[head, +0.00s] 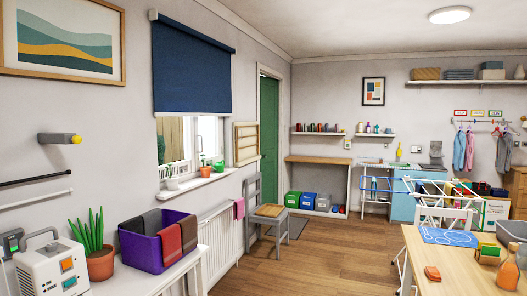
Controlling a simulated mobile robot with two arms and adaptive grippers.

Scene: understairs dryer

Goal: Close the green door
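The green door (268,125) stands in a pale frame in the left wall, toward the far corner of the room. I see it at a steep angle, and I cannot tell whether it is fully shut or ajar. No handle can be made out on it. A grey chair (253,190) stands on the near side of the doorway and hides part of its lower area. Neither of my grippers is in view.
A radiator (222,240) and a white bench with a purple bin (142,247) line the left wall. A wooden table (440,262) and a drying rack (400,190) stand at right. Coloured boxes (308,201) sit under the far shelf. The wooden floor (300,265) between is clear.

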